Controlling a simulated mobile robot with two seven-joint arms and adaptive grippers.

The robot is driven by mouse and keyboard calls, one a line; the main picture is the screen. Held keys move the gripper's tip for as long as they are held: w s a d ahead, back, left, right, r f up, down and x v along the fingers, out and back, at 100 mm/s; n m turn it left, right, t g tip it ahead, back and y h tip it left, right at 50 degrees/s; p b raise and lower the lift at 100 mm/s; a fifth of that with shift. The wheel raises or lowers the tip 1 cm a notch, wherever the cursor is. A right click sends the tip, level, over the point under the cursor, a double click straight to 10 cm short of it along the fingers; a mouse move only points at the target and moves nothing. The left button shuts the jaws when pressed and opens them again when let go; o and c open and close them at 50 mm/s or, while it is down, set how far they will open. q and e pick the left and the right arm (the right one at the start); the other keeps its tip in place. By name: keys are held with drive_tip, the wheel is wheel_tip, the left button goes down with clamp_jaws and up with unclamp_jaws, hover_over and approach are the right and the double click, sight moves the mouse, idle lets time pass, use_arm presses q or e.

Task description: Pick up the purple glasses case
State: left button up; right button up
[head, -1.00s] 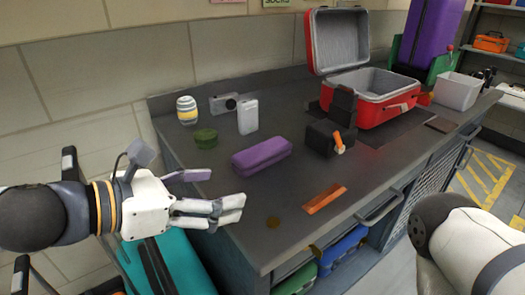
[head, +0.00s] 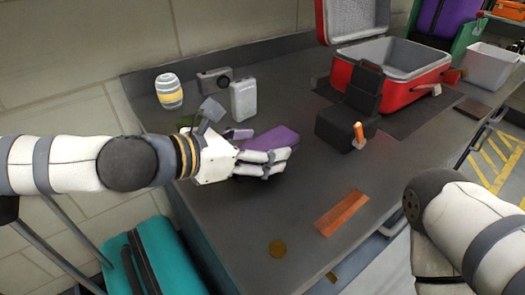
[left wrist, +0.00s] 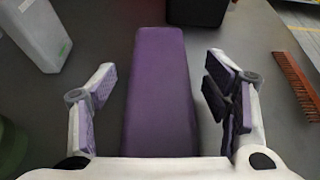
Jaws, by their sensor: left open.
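The purple glasses case (head: 280,138) lies on the grey counter, partly hidden behind my left gripper in the head view. In the left wrist view the case (left wrist: 160,85) runs lengthwise between the two spread fingers, with a gap on each side. My left gripper (head: 262,150) is open; its fingers also show in the left wrist view (left wrist: 162,95). My right arm shows at the right edge of the head view, but its gripper is out of view.
A white box (head: 243,100), a grey camera (head: 214,80) and a striped jar (head: 169,92) stand behind the case. A black holder (head: 345,125), an orange-brown comb (head: 341,212) and a red cooler (head: 410,88) are to the right. The counter's front is mostly clear.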

use_arm(q)
drive_tip(key=shift+w+d+f, duration=0.2)
drive_tip(key=shift+w+d, duration=0.15)
drive_tip(key=shift+d, duration=0.05)
drive_tip(key=c, duration=1.3)
drive_tip(key=shift+r, duration=0.15)
